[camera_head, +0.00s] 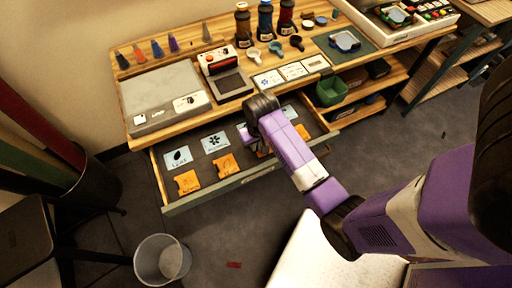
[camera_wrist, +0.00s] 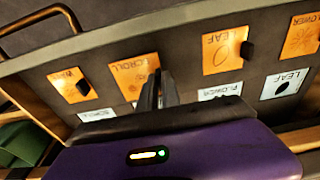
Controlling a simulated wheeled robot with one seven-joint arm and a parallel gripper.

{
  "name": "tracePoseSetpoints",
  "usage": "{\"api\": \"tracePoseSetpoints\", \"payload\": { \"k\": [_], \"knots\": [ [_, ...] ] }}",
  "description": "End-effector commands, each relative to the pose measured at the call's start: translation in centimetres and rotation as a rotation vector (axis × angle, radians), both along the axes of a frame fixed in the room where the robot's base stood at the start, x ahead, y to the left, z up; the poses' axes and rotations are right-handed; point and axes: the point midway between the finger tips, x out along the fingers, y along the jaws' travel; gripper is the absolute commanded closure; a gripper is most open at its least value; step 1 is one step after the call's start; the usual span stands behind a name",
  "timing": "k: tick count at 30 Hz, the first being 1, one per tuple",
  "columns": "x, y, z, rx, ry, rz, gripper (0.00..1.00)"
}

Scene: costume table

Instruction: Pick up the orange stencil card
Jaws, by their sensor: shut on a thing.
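An open drawer (camera_head: 240,178) holds a row of orange stencil cards, each with a dark tab where visible. In the wrist view they include one marked SCROLL (camera_wrist: 130,75), one marked LEAF (camera_wrist: 221,52), one marked FLOWER (camera_wrist: 303,36) and one at the left (camera_wrist: 70,86) with hard-to-read lettering. My gripper (camera_wrist: 160,88) is shut at the SCROLL card's tab side, and its fingers hide the tab. I cannot tell whether this card is clear of the drawer floor. In the head view my arm mostly covers it.
Pale cards (camera_head: 214,142) lie behind the orange ones in the drawer. The drawer front has a handle (camera_wrist: 42,15). The tabletop above holds a grey case (camera_head: 165,98), bottles (camera_head: 265,20) and a small device (camera_head: 225,74). A green bin (camera_head: 331,92) is right of the drawer.

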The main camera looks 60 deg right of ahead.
Motion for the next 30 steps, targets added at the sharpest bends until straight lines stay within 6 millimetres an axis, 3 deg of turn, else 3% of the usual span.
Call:
{"api": "tracePoseSetpoints", "payload": {
  "k": [9,15,21,30],
  "knots": [
    [0.3,-0.1,9.8,-0.002,-0.009,-0.003,1.00],
    [0.1,0.0,14.8,-0.001,-0.003,-0.002,1.00],
    [0.0,0.0,16.4,0.000,0.000,-0.001,1.00],
    [0.2,0.2,16.6,0.000,0.000,0.006,1.00]
  ]
}}
